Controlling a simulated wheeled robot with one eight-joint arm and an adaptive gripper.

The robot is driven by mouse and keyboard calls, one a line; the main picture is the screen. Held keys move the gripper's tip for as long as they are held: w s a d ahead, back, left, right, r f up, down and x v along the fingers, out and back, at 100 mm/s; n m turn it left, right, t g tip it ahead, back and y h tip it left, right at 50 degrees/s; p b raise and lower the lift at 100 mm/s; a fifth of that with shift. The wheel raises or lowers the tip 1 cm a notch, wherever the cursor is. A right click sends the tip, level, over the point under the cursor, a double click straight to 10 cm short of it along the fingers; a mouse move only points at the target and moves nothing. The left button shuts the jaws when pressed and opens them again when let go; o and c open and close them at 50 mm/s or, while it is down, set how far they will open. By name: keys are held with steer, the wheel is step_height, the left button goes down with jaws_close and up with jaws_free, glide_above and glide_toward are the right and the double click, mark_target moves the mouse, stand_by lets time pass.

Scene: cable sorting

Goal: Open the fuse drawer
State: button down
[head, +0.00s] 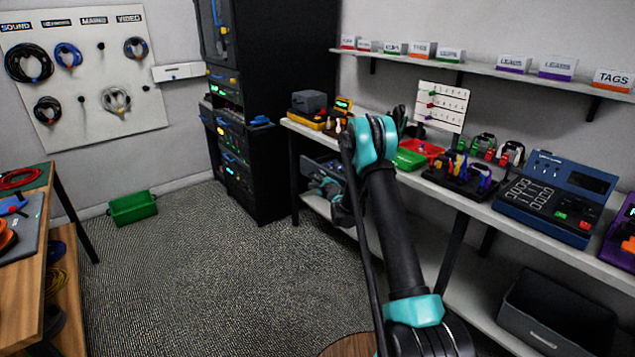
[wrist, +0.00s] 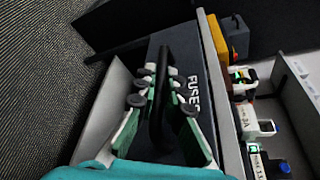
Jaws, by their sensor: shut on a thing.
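The fuse drawer (wrist: 180,38) has a dark front with white "FUSES" lettering, seen close up in the wrist view. A black bar handle (wrist: 163,60) stands out from this front. My gripper (wrist: 158,82) is shut on the handle, with its green and white fingers on both sides of it. In the head view my gripper (head: 330,190) is low by the left end of the bench, and my arm hides part of that area.
The bench (head: 465,200) carries trays, plugs and a blue console (head: 550,198). A black rack (head: 255,120) stands left of the bench.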

steer(key=c, duration=1.9)
jaws_free()
steer(key=v, duration=1.2)
steer(key=shift+r, duration=0.15)
steer(key=s+d+r+n+g, duration=0.1)
steer(key=s+r+n+g, duration=0.25)
steer(key=s+n, duration=0.45)
steer(key=s+r+n+g, duration=0.25)
steer(key=s+r, duration=0.25)
steer(key=s, duration=0.7)
steer(key=s+d+f+n+g+h, duration=0.1)
steer(key=s+d+n, duration=0.2)
steer(key=s, duration=0.7)
steer(key=s+d+f+n+g+h, duration=0.2)
steer(key=s+d+n, duration=0.1)
steer(key=s, duration=0.7)
steer(key=s+d+f+n+g+h, duration=0.1)
steer(key=s+n, duration=0.3)
steer(key=s, duration=0.6)
steer(key=shift+s+d+f+n+g+h, duration=0.15)
steer(key=shift+s+d+f+h, duration=0.05)
steer(key=shift+d, duration=0.25)
steer(key=shift+s+d+f+n+g+h, duration=0.1)
steer(key=shift+s+d+f+g+h, duration=0.1)
steer(key=shift+d, duration=0.25)
